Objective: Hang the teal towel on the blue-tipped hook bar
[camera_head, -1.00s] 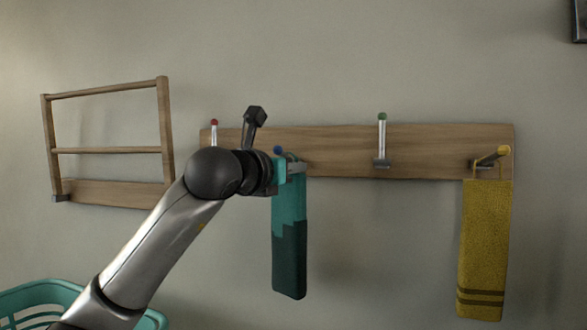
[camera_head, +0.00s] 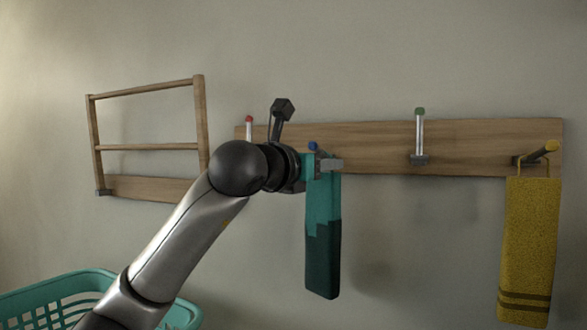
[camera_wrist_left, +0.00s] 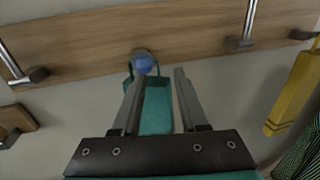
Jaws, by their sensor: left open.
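The teal towel (camera_head: 323,215), with a darker lower part, hangs straight down below the blue-tipped hook bar (camera_head: 312,146) in the head view. My left gripper (camera_head: 325,163) is at the towel's top, just beside the hook bar. In the left wrist view its fingers (camera_wrist_left: 159,75) are open, one on each side of the towel (camera_wrist_left: 156,110), with a gap at the right finger. The blue tip (camera_wrist_left: 143,64) shows just beyond the fingers. Thin teal loop strands run up beside it, seemingly around the bar; the exact seating is hidden. My right gripper is not in view.
The wooden board (camera_head: 380,150) also carries a red-tipped bar (camera_head: 249,126), a green-tipped bar (camera_head: 420,135) and a yellow-tipped bar (camera_head: 540,153) with a yellow towel (camera_head: 530,245). A wooden rack (camera_head: 150,147) is at left, a teal basket (camera_head: 60,290) below. Wall between the towels is clear.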

